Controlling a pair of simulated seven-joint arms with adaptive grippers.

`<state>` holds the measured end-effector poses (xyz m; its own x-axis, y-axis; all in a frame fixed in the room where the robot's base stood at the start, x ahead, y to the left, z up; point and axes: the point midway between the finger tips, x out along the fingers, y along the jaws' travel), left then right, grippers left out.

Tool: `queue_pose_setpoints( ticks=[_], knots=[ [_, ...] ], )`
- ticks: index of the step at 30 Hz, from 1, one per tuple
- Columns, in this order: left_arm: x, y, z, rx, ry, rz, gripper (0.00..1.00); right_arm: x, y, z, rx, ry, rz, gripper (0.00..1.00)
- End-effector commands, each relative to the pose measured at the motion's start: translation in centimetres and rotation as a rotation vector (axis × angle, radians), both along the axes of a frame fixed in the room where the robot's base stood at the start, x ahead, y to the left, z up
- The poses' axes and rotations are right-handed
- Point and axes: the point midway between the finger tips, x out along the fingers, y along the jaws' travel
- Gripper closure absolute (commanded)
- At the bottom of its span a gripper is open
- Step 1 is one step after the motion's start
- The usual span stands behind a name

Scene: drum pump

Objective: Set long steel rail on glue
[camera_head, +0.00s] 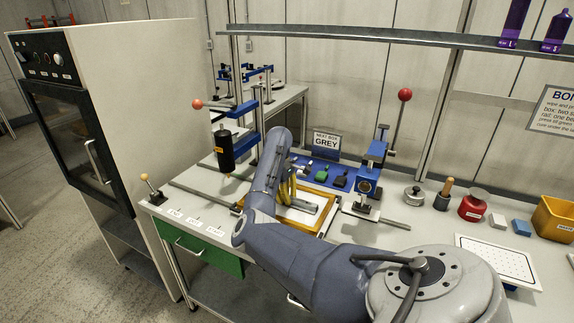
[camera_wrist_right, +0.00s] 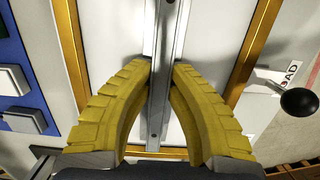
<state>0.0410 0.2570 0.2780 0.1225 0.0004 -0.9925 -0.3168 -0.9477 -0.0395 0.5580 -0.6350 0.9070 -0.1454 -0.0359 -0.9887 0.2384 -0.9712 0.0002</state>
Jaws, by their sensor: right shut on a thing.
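My right gripper (camera_wrist_right: 162,68) is shut on a long steel rail (camera_wrist_right: 160,105), which runs lengthwise between its two yellow fingers in the right wrist view. The rail lies over a white panel (camera_wrist_right: 212,50) bordered by a golden frame (camera_wrist_right: 255,60). In the head view my right gripper (camera_head: 285,192) points down over this frame (camera_head: 322,229), and my forearm hides much of it. Whether the rail touches the panel is unclear. I cannot make out any glue on the panel. My left gripper is in neither view.
A black cylinder tool (camera_head: 224,150) on a blue stand is left of my arm. A blue press (camera_head: 370,170) with a red-knobbed lever is right of it. A blue mat (camera_head: 312,168) with small parts lies behind. A red pot (camera_head: 473,206) and a yellow bin (camera_head: 555,218) stand farther right.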

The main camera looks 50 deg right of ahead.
Motion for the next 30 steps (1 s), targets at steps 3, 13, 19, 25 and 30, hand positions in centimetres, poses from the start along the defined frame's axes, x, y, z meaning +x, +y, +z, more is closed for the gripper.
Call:
queue_pose_setpoints(
  ticks=[3,13,19,25,30],
  knots=[
    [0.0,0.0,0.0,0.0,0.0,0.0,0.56,0.0,0.0,0.0,0.0,0.0,0.0,1.0],
    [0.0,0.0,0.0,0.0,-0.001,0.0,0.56,0.0,0.0,-0.3,0.0,-0.001,0.001,0.63],
    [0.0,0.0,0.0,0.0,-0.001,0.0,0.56,0.0,0.0,-0.3,0.0,-0.001,0.0,0.63],
    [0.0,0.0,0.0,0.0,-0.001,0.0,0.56,0.2,0.1,0.6,0.002,-0.003,0.0,0.63],
    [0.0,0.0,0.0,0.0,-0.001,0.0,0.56,0.6,0.2,3.2,0.001,-0.005,0.0,0.63]
  ],
)
